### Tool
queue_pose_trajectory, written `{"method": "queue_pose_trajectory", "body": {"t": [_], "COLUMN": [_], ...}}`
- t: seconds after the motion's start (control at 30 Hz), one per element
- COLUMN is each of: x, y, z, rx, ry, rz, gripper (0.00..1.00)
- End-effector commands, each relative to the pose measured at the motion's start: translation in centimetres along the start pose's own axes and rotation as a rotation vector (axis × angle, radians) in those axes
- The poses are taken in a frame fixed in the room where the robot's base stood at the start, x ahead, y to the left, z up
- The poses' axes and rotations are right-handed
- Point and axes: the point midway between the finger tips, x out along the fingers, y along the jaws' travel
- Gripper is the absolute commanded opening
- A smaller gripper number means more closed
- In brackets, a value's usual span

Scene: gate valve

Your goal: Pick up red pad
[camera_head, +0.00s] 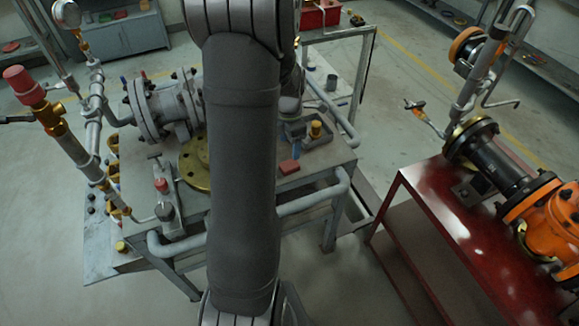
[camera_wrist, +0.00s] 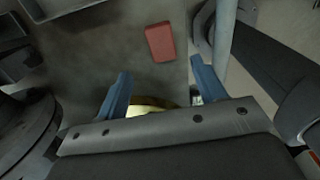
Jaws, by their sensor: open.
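The red pad (camera_head: 289,167) is a small flat red block lying on the grey metal table (camera_head: 318,160), near its front right edge. In the wrist view the red pad (camera_wrist: 160,42) lies on the table, beyond the fingertips and slightly right of the middle between them. My gripper (camera_wrist: 159,82) shows two blue fingers spread apart with nothing between them. In the head view my arm covers the middle of the picture. Part of a blue finger may show near the tray, but most of my gripper is hidden there.
A grey tray (camera_head: 300,133) with a yellow-topped part (camera_head: 316,129) stands behind the pad. A brass flange (camera_head: 194,172) lies left of it, partly behind my arm. A flanged grey valve (camera_head: 165,105) and pipes stand at the left. A pipe rail (camera_head: 315,199) runs along the table front.

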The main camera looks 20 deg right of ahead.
Motion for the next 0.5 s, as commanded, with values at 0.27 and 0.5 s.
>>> {"method": "queue_pose_trajectory", "body": {"t": [0.27, 0.5], "x": [3.2, 6.0], "y": [0.0, -0.3], "z": [0.0, -0.1], "rx": [0.001, 0.001], "ry": [0.0, 0.002], "rz": [0.0, -0.003], "gripper": [0.64, 0.64]}}
